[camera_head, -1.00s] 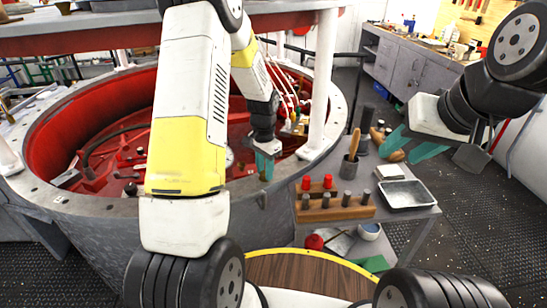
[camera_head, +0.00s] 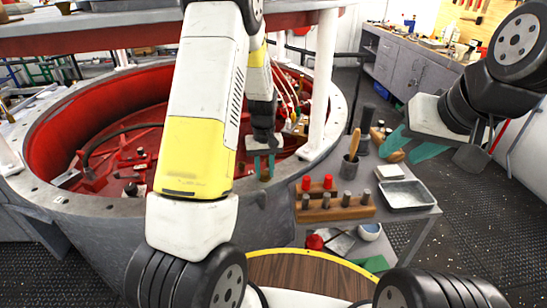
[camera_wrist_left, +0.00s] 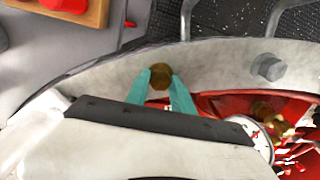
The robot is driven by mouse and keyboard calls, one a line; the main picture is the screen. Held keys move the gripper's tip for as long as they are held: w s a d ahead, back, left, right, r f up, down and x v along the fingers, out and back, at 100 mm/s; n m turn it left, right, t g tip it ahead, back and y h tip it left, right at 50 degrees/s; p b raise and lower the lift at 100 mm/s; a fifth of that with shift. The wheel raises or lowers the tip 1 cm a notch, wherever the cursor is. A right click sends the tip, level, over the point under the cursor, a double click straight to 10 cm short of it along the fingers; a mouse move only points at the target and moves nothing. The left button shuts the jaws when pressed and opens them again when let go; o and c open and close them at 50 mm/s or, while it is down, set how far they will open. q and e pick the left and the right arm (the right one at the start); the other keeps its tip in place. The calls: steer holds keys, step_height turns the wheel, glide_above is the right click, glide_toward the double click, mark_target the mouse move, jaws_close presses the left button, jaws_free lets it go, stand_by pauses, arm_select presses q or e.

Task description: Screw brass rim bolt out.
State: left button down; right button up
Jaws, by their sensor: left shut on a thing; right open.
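The brass rim bolt (camera_wrist_left: 160,78) shows its hex head on the pale rim (camera_wrist_left: 215,68) in the left wrist view. My left gripper (camera_wrist_left: 160,86) is shut on it, with one teal finger on each side of the head. In the head view the left gripper (camera_head: 264,168) points down at the near right part of the rim (camera_head: 108,205), with the bolt (camera_head: 265,175) between its tips. The bolt's shank is hidden. My right gripper (camera_head: 409,146) is open and empty, above the side table's far end.
A grey bolt (camera_wrist_left: 268,66) sits further along the rim. A gauge (camera_wrist_left: 254,138) is beside the gripper in the wrist view. A white post (camera_head: 321,85) stands behind the gripper.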

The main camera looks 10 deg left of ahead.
arm_select(q)
steer(key=n, duration=0.3)
steer(key=shift+s+f+n, duration=0.1)
steer(key=shift+f+n, duration=0.05)
steer(key=shift+n, duration=0.25)
steer(key=n, duration=0.4)
steer(key=shift+n, duration=0.3)
steer(key=n, duration=1)
steer(key=shift+n, duration=0.4)
steer(key=n, duration=0.3)
steer(key=shift+n, duration=0.3)
steer(key=n, duration=0.3)
steer(key=shift+s+n, duration=0.1)
steer(key=shift+n, duration=2.1)
